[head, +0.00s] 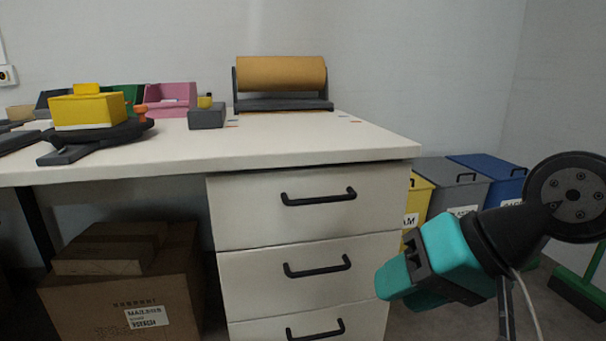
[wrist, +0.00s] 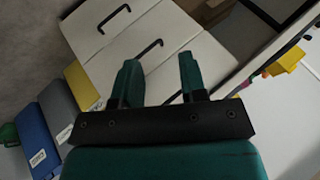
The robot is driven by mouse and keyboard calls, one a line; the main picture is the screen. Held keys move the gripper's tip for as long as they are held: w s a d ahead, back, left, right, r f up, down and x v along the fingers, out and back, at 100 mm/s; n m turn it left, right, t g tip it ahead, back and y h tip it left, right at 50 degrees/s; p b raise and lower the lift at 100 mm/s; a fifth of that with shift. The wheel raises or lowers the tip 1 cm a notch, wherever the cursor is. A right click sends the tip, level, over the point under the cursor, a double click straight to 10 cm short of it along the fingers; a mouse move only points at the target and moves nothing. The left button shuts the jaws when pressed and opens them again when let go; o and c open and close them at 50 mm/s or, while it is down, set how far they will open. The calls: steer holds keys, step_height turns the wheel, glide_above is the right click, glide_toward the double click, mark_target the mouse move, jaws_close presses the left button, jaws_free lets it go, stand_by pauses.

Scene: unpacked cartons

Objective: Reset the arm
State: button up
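My gripper (wrist: 158,80) shows in the wrist view with its two teal fingers spread apart and nothing between them. In the head view my gripper (head: 386,287) is at the lower right, in front of the right side of the drawer unit. It is apart from the drawers and below the table top. The far fingertips are partly hidden in the head view.
A white desk (head: 300,143) has drawers (head: 318,262), all shut. On it are a yellow box (head: 88,110), a brown paper roll (head: 281,74) and pink bin (head: 170,95). Yellow, grey (head: 455,185) and blue bins stand right. A carton (head: 120,300) sits under the desk.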

steer(key=s+d+r+n+g+h+p, duration=0.3)
steer(key=s+n+g+p, duration=0.1)
steer(key=s+n, duration=0.35)
step_height(320, 180, up, 36)
steer(key=m+p, duration=0.1)
steer(key=p, duration=3.5)
steer(key=shift+s+r, duration=0.2)
steer(key=shift+r, duration=0.05)
